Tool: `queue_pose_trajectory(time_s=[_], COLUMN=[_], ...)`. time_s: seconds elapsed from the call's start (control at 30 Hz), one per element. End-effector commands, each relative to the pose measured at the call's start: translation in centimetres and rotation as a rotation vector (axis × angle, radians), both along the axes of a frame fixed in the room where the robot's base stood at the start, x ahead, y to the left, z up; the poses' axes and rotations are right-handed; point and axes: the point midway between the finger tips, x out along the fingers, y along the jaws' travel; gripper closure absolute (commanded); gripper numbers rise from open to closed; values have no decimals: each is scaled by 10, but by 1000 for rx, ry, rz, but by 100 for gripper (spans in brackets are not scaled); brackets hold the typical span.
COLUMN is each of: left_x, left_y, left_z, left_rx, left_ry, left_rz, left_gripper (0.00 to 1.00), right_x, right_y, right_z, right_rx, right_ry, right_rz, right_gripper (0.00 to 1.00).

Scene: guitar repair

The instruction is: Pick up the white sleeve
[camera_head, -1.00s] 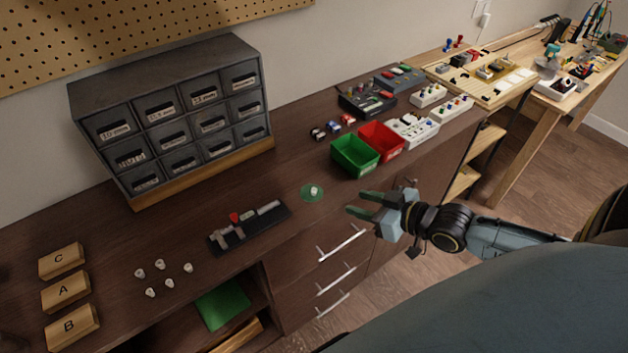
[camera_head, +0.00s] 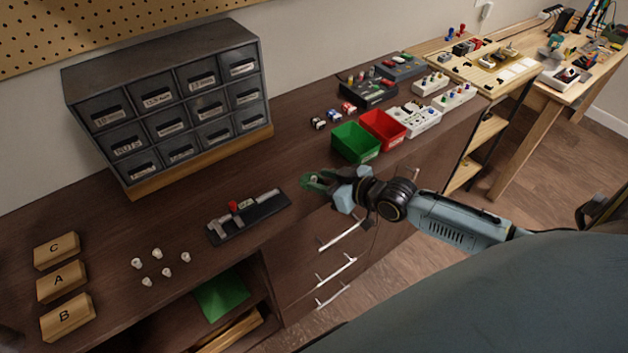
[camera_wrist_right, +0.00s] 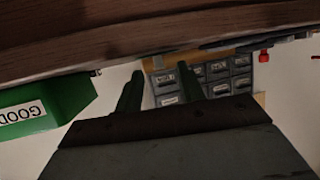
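Several similar small white pieces (camera_head: 166,272) stand at the left of the bench. My left gripper is not in view.
A dark fixture with a red knob (camera_head: 248,218) lies left of my right gripper. Green (camera_head: 355,143) and red (camera_head: 383,130) bins stand behind it. A grey drawer cabinet (camera_head: 168,105) stands at the back left. Wooden blocks C, A and B (camera_head: 62,281) sit at far left.

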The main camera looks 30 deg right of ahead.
Motion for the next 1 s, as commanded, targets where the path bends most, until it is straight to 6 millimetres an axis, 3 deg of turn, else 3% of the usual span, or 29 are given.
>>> queue_pose_trajectory(time_s=[0.13,0.4,0.73,1.0], left_x=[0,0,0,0], left_y=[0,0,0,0], left_z=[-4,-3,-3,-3], left_rx=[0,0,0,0], left_ry=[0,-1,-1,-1], left_rz=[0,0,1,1], left_gripper=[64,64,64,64], right_x=[14,16,15,15], right_y=[4,6,5,5], right_z=[-6,-8,-7,-7], right_rx=[-1,-2,-1,-2], right_ry=[-1,0,0,-1], right_rz=[-1,1,0,1], right_gripper=[61,61,100,100])
